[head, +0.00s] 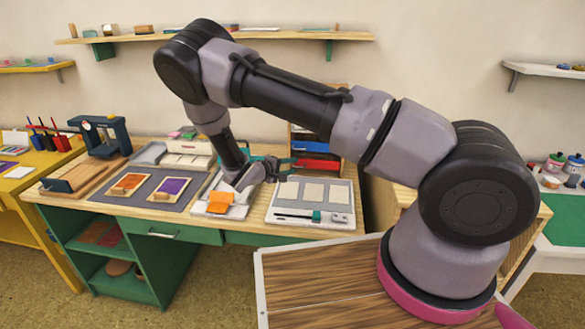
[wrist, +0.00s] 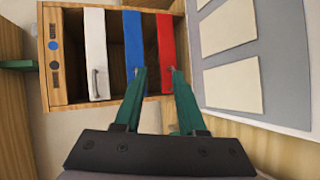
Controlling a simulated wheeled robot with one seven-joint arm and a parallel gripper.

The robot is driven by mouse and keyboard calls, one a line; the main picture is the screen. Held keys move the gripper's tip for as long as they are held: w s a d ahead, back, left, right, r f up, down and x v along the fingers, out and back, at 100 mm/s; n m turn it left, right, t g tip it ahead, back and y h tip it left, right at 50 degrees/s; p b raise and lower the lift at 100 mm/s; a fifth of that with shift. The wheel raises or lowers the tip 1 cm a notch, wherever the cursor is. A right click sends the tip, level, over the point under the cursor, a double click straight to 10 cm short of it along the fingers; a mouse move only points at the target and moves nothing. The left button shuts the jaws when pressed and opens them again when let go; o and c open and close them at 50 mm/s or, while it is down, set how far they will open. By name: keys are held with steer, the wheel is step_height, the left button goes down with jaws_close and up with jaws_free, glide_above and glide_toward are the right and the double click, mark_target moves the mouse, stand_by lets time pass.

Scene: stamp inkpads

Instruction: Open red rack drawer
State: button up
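The wooden rack (wrist: 52,88) shows sideways in the wrist view, with a white, a blue and a red drawer front side by side. The red drawer (wrist: 166,42) is the one on the right; in the head view it (head: 318,164) sits below the blue one. It looks shut or nearly so. My gripper (wrist: 157,74) is open and empty, its green fingers pointing at the rack. The fingertips are at the lower part of the blue and red fronts. The red drawer's handle is hard to make out near the right fingertip. My gripper (head: 290,163) also shows in the head view, just left of the red drawer.
A grey tray (head: 312,219) with pale cards lies close in front of the rack; its edge (wrist: 205,104) runs along the right in the wrist view. An orange pad (head: 219,202) and inkpads on a grey mat (head: 187,172) lie to the left on the desk.

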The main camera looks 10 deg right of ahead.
steer(key=a+f+n+t, duration=0.1)
steer(key=w+a+f+t, duration=0.1)
steer(key=f, duration=0.1)
steer(key=a+f+n+y, duration=0.1)
steer(key=shift+w+f+n+t, duration=0.15)
steer(key=shift+f+n+t, duration=0.15)
steer(key=shift+t, duration=0.1)
steer(key=shift+w, duration=0.2)
steer(key=x, duration=1)
steer(key=shift+w+d+f, duration=0.1)
steer(key=shift+w+d, duration=0.05)
jaws_close()
stand_by(0.5)
